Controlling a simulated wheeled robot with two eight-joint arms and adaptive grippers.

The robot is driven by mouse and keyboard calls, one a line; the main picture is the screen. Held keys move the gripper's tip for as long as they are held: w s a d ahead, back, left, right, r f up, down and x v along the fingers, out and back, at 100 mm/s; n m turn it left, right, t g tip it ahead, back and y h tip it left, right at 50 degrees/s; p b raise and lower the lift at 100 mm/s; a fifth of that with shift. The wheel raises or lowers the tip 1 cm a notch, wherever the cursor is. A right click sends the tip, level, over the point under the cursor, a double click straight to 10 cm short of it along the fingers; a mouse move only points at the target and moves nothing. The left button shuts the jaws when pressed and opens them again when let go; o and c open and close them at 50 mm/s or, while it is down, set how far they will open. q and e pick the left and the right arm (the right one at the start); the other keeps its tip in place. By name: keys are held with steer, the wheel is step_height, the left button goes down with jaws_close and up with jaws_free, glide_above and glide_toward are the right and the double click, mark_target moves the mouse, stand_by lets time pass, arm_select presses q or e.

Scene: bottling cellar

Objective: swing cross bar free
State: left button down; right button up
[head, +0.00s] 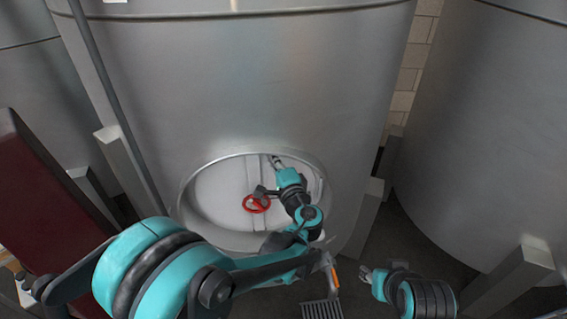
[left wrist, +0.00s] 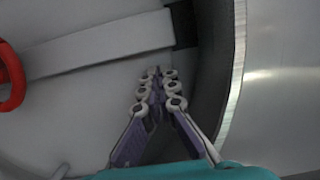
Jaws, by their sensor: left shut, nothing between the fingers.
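A round manway door (head: 212,195) sits low on the front of the steel tank. A pale cross bar (head: 256,174) runs upright across it, with a red handwheel (head: 249,207) at its middle. In the left wrist view the cross bar (left wrist: 105,46) runs from the red handwheel (left wrist: 10,78) to a dark bracket (left wrist: 184,22) at the rim. My left gripper (head: 276,161) is inside the opening, right of the bar's upper part. Its fingers (left wrist: 157,78) are shut and empty, just beside the bar; contact is unclear. My right gripper (head: 368,275) hangs low, away from the tank; its fingers are too small to judge.
The raised manway rim (head: 185,207) surrounds the door, and its curved wall (left wrist: 219,60) is close to my left fingers. A second tank (head: 480,130) stands on the right. A dark red object (head: 40,185) stands at the left. Dark floor shows between the tanks.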

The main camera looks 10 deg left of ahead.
arm_select(q)
steer(key=shift+s+a, duration=0.2)
steer(key=shift+a, duration=0.45)
steer(key=shift+a, duration=0.15)
steer(key=shift+s+a+r+n, duration=0.15)
steer(key=shift+a+n, duration=0.25)
steer(key=shift+a, duration=0.1)
steer(key=a+n, duration=0.1)
steer(key=a, duration=0.1)
steer(key=s+a+n+p, duration=0.1)
steer(key=a, duration=0.2)
steer(key=a+n+g, duration=0.1)
steer(key=a+n, duration=0.1)
steer(key=shift+s+a+h, duration=0.25)
steer(key=shift+s+h, duration=0.15)
steer(key=a+f+n, duration=0.1)
steer(key=a, duration=0.1)
steer(key=s+a+f+n+h+b, duration=0.1)
steer(key=a, duration=0.1)
steer(key=a+f+n, duration=0.1)
steer(key=a+n, duration=0.1)
steer(key=shift+s+a+f, duration=0.2)
steer(key=shift+f, duration=0.2)
steer(key=shift+s+a+f+b, duration=0.2)
steer(key=shift+a+f+b, duration=0.45)
steer(key=shift+a+f, duration=0.1)
steer(key=shift+s+a, duration=0.1)
